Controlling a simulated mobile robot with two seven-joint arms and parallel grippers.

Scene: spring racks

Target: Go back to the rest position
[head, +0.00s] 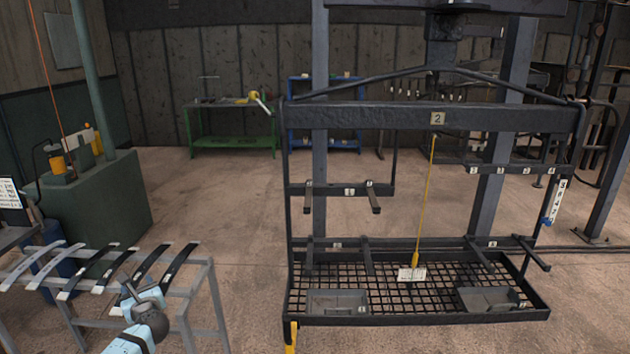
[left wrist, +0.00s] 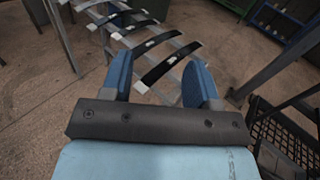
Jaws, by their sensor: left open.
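My left gripper (head: 133,293) is low at the left in the head view, in front of the spring table. In the left wrist view its two blue fingers (left wrist: 160,78) are spread apart with nothing held between them. Dark leaf springs with pale ends (head: 180,263) lie side by side across the grey table frame (head: 205,290); the left wrist view shows several springs (left wrist: 158,60) beyond the fingers. Whether the fingers touch the table cannot be told. My right gripper is in neither view.
A black hanging rack (head: 345,116) marked 2, with a mesh floor and grey bins (head: 336,302), stands at the right. A green machine cabinet (head: 110,205) is at the left. A green workbench (head: 232,128) is at the back. Open floor (head: 225,195) lies between.

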